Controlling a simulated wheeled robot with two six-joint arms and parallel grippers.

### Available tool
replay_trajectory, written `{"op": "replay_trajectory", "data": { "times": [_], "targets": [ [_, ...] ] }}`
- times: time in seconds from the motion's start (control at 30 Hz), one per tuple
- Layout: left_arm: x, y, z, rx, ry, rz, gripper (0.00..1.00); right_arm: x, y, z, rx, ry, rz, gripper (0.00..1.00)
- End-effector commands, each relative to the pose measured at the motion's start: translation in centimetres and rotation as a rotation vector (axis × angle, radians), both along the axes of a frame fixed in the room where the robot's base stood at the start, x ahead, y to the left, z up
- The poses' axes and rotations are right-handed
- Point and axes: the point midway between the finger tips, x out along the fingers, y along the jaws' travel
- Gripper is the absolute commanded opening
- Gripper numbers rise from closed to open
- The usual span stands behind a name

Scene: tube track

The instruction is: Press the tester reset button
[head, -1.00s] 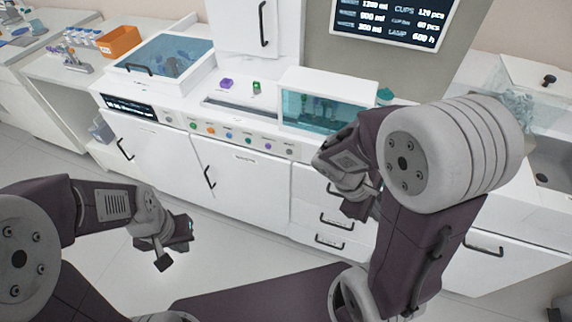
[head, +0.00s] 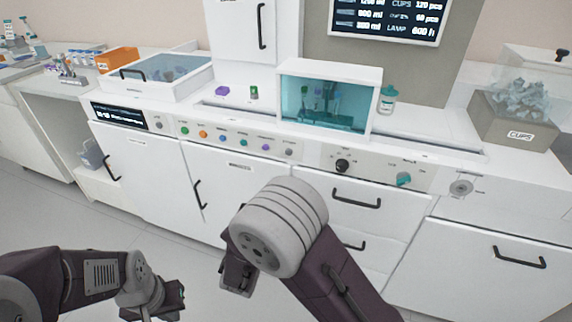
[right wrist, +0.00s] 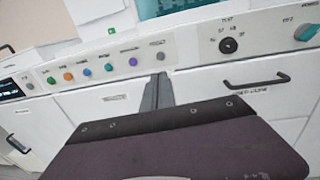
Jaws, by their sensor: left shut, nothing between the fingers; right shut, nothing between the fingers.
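The front panel carries a row of small coloured buttons, among them a green one (head: 185,131), an orange one (head: 203,135) and a purple one (head: 266,147), with a grey one (head: 289,152) at the right end. Another grey button (head: 158,125) is beside the dark display (head: 120,116). The labels are too small to tell which one is the tester reset. My left gripper (head: 160,303) is shut and empty at the bottom edge, well below the panel. My right gripper (right wrist: 157,92) is shut and empty, its fingers seen below the button row, apart from the buttons.
Right of the buttons are a black knob (head: 342,165) and a teal knob (head: 403,179). A teal-windowed box (head: 330,68) stands on the counter above. Drawer handles (head: 357,200) stick out below. The floor before the cabinets is clear at left.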

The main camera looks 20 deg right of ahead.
Motion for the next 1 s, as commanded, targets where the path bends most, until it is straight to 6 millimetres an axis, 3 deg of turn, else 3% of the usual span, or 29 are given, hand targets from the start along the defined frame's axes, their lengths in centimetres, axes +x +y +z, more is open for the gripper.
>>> {"op": "replay_trajectory", "data": {
  "times": [0.23, 0.7, 1.0],
  "targets": [
    [0.0, 0.0, -0.2, 0.0, 0.0, 0.0, 0.0, 1.0, -0.7, -0.1, 0.001, 0.0, -0.006, 0.0],
    [0.0, 0.0, -1.5, 0.0, 0.0, 0.0, 0.0, 9.6, -5.4, -0.3, 0.001, -0.002, -0.007, 0.0],
    [0.0, 0.0, -1.8, 0.0, 0.0, 0.0, 0.0, 12.3, -6.7, -0.2, 0.001, 0.0, -0.003, 0.0]
  ]
}}
